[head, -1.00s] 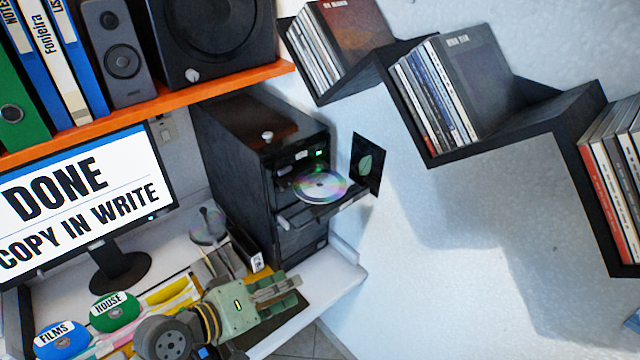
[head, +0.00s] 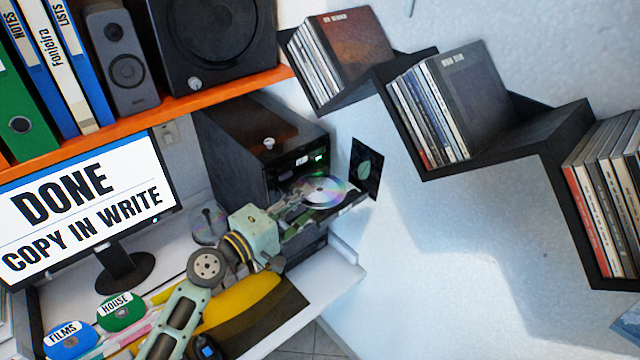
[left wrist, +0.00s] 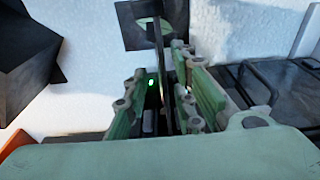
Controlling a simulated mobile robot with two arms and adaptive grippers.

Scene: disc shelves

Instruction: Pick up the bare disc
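The bare disc (head: 327,189) is shiny and lies on the pulled-out tray (head: 345,206) of the black tower (head: 240,140). My left gripper (head: 297,203) is at the near left edge of the disc, and its fingers overlap the disc's edge in the head view. In the left wrist view my left gripper (left wrist: 170,100) has its green fingers apart. A thin dark edge, likely the disc seen edge-on, stands between them; I see no clear contact. My right gripper is in neither view.
A black square with a green leaf (head: 367,170) is beside the tray. A zigzag black shelf (head: 480,160) with cases is on the wall. The monitor (head: 85,205), an orange shelf (head: 200,100) and another disc (head: 208,226) are at the left. The white wall at lower right is open.

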